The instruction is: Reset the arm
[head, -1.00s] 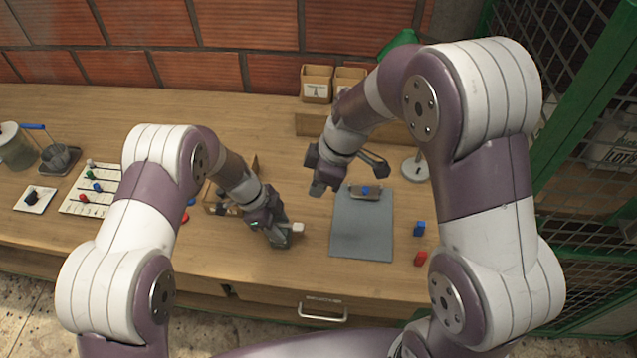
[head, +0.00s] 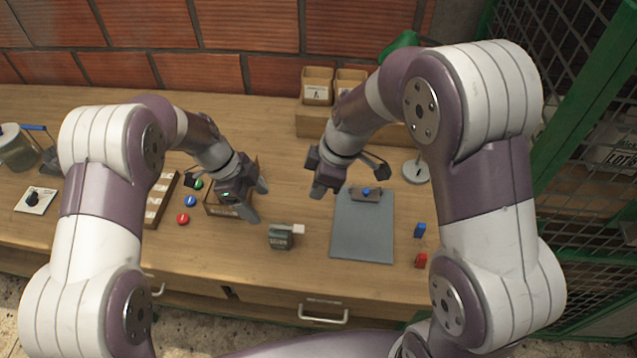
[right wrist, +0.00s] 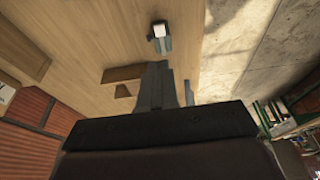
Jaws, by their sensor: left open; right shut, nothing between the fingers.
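My left gripper (head: 256,200) is open and empty. In the head view it is above the wooden tray on the bench, up and left of a small dark grey-green block with a white part on top (head: 281,237). The gripper and the block are apart. My right gripper (head: 318,192) is shut with nothing between its fingers, held above the bench just left of the grey clipboard (head: 362,230). In the right wrist view its fingers (right wrist: 162,88) lie together, and a small white-topped object shows beyond them.
The clipboard has a blue piece at its clip. A blue block (head: 420,230) and a red block (head: 421,261) lie to its right. Red, blue and green discs (head: 190,201) lie left of the wooden tray (head: 214,208). A green mesh cage (head: 590,130) stands at the right.

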